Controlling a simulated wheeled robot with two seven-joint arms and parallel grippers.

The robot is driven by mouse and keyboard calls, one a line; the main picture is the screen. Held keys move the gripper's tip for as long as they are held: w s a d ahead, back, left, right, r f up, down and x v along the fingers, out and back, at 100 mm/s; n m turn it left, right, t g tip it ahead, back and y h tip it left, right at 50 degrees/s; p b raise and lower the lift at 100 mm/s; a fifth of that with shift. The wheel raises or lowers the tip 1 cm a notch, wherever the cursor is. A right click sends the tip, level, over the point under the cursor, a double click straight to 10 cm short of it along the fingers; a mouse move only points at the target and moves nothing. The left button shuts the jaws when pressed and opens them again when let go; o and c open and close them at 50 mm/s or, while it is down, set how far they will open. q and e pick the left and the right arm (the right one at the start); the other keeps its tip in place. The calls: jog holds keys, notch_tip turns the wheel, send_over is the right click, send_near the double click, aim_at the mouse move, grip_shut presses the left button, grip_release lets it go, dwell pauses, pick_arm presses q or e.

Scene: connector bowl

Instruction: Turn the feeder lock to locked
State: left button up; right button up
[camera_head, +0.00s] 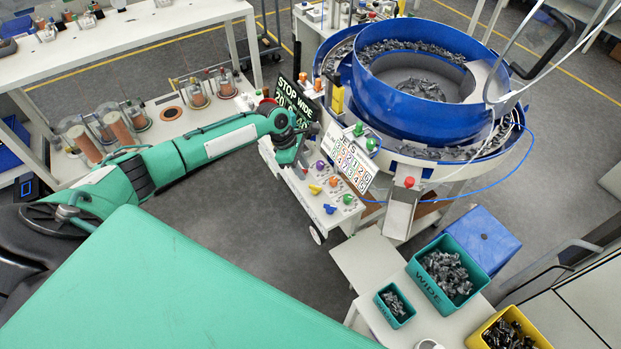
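A white control panel (308,193) on a wheeled cart stands in front of the bowl feeder (385,95). It carries a purple knob (319,165), an orange-red knob (333,181), a green knob (348,199), a yellow handle (315,189) and a blue handle (330,209). I cannot tell which control is the feeder lock or read its setting. My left arm reaches in from the left, and its dark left gripper (291,158) is at the panel's upper left end, near the purple knob. Its fingers are too small to judge. My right gripper is not in view.
A dark sign (295,101) reading "STOP WIDE" and a white number board (349,161) stand behind the panel. A green WIDE bin (425,287), a small green bin (398,318) and a yellow bin (478,335) are at lower right. Grey floor (260,215) is clear left of the cart.

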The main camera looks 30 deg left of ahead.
aim_at(313, 186)
pick_arm(q)
jog(key=p+x, duration=0.1)
jog(key=x, duration=0.6)
grip_shut()
